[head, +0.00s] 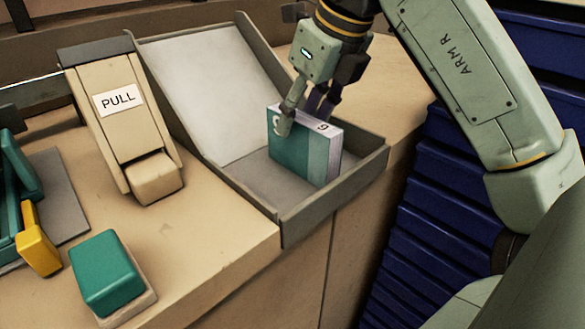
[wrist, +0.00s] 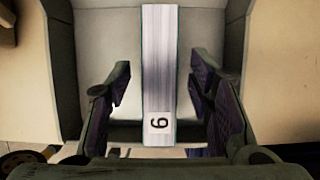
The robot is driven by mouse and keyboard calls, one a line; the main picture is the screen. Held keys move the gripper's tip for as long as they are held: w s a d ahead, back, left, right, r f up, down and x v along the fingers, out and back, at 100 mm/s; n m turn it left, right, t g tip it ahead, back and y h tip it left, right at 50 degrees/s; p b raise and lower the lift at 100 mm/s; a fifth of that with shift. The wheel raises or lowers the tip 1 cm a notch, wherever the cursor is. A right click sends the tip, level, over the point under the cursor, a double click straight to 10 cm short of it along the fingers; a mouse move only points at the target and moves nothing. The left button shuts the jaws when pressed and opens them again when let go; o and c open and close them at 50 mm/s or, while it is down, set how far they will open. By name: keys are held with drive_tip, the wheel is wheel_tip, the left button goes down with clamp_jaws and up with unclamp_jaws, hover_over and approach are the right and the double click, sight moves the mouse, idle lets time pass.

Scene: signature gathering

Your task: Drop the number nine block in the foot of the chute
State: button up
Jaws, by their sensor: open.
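The number nine block (head: 312,150) is teal with a pale edge marked 9. It stands upright in the foot of the chute (head: 255,181), near the low front wall. In the wrist view the block (wrist: 159,75) shows its striped edge with the 9 toward my gripper. My gripper (head: 305,117) is above the block, with its fingers at either side of it. In the wrist view the fingers of my gripper (wrist: 158,82) are apart, with a gap on each side of the block.
A lever housing marked PULL (head: 121,100) stands left of the chute. A teal button (head: 107,272) is at the front left, with a yellow piece (head: 39,238) and teal parts beside it. Blue slatted panels (head: 440,235) lie to the right, below the counter.

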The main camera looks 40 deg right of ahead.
drive_tip(key=v, duration=0.7)
drive_tip(key=shift+s+r, duration=0.1)
drive_tip(key=shift+r, duration=0.15)
idle(0.5)
